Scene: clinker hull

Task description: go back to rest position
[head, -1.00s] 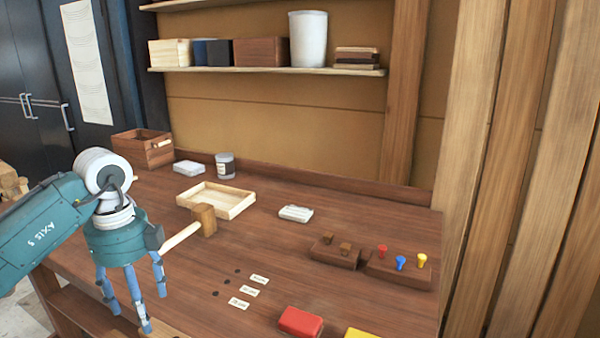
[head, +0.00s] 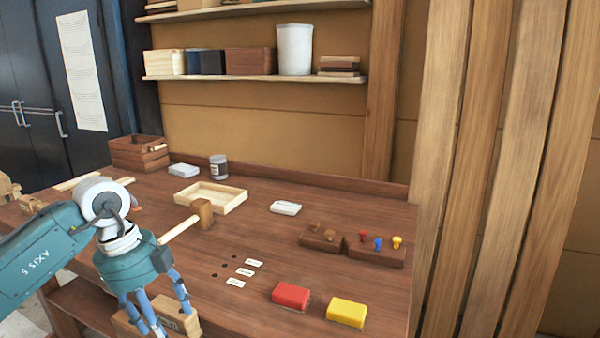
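My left gripper (head: 160,314) is at the lower left in the head view, fingers pointing down and spread apart. My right gripper is not in view.
On the table (head: 330,210) are a shallow wooden tray (head: 238,201), a red block (head: 291,295), a yellow block (head: 346,312), small labels (head: 245,272) and dark stands with coloured pegs (head: 376,256). A brown crate (head: 138,154) stands at the back left.

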